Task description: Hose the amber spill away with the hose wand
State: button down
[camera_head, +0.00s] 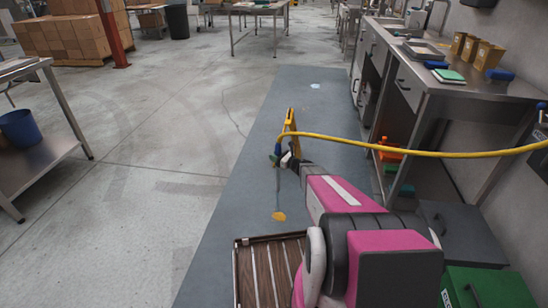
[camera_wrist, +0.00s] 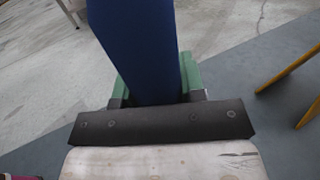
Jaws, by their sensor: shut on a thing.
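The amber spill (camera_head: 279,216) is a small orange-yellow patch on the blue-grey floor strip, nearer to me than my gripper. My gripper (camera_head: 284,158) is held out over the strip beyond the spill. In the wrist view its green fingers (camera_wrist: 191,75) are shut on the hose wand (camera_wrist: 138,45), whose thick blue body hides much of the view. In the head view the wand (camera_head: 277,149) shows only as a small blue piece. A yellow hose (camera_head: 430,153) runs from the right wall side to the wand. No water shows.
A yellow folding floor sign (camera_head: 290,122) stands by my gripper. A pale blue patch (camera_head: 315,86) lies farther along the strip. A steel counter (camera_head: 430,85) and a green bin (camera_head: 487,288) line the right. A steel cart (camera_head: 55,150) stands left. The floor between is open.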

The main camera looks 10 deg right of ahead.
jog(key=s+r, duration=0.3)
jog(key=s, duration=0.1)
notch_tip(320, 180, down, 6)
jog(key=shift+w, duration=0.15)
dwell(0.6)
dwell(1.0)
